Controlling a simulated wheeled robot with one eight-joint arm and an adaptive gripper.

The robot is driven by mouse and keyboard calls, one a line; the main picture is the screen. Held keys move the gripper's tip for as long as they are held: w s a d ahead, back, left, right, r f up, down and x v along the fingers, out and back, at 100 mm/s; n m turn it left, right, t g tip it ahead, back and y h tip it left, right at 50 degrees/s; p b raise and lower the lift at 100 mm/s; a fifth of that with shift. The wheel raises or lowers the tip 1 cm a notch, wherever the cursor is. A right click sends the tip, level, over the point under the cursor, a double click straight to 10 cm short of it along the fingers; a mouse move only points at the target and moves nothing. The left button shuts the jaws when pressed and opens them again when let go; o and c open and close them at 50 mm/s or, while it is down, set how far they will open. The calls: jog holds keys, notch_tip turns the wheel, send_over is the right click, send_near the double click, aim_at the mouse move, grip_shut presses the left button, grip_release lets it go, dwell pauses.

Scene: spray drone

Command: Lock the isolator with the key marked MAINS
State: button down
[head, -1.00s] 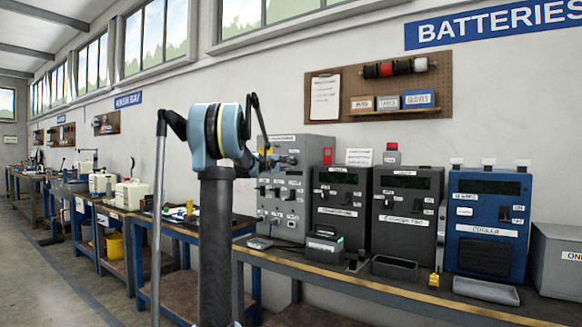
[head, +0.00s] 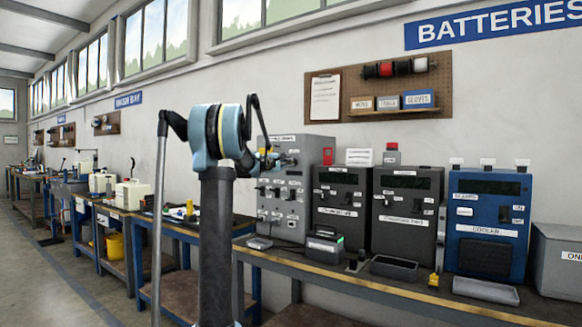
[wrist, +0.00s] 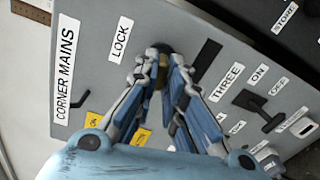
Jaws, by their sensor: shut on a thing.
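The isolator is on the grey cabinet (head: 297,205) at the left end of the battery bench. In the wrist view its face (wrist: 205,25) carries labels reading CORNER MAINS and LOCK. My gripper (wrist: 162,68) is shut on a small dull-brass thing (wrist: 161,66), which looks like the key. Its tip is at a dark round lock (wrist: 158,50) beside the LOCK label. In the head view my gripper (head: 277,160) is at the cabinet's upper front.
A black switch handle (wrist: 258,108) with ON and OFF labels is right of my gripper. Two dark units (head: 341,208) and a blue cooler (head: 487,215) stand to the right. Small trays (head: 394,268) lie along the bench front (head: 440,293).

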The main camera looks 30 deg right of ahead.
jog(key=shift+n, duration=6.3)
jog(key=shift+n, duration=0.9)
jog(key=c, duration=1.6)
grip_release()
jog(key=v, duration=1.2)
jog(key=shift+f, duration=0.15)
